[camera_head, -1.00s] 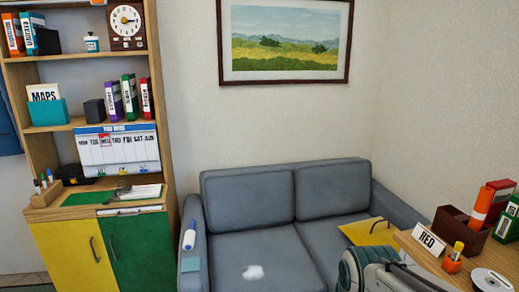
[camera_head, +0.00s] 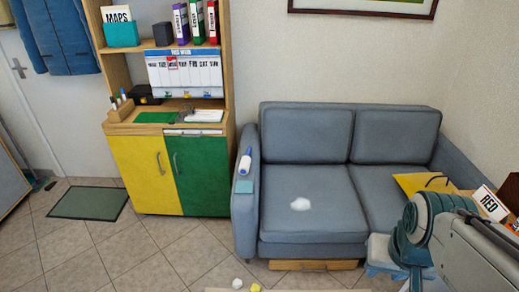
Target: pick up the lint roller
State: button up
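The lint roller (camera_head: 245,163), white with a blue end, lies on the left armrest of the grey sofa (camera_head: 303,205). A small light-blue item (camera_head: 244,187) lies just in front of it on the same armrest. My arm shows at the lower right, in front of the sofa's right side. My gripper's fingers cannot be made out, and nothing is seen held. The arm is well apart from the lint roller.
A white fluffy patch (camera_head: 300,204) is on the sofa seat. A yellow folder (camera_head: 422,184) lies at its right end. A cabinet with yellow and green doors (camera_head: 202,175) stands left.

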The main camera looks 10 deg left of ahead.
aim_at(244, 165)
jog(key=u, duration=0.1)
jog(key=i, duration=1.15)
jog(key=u, duration=0.85)
jog(key=i, duration=0.3)
jog(key=u, duration=0.2)
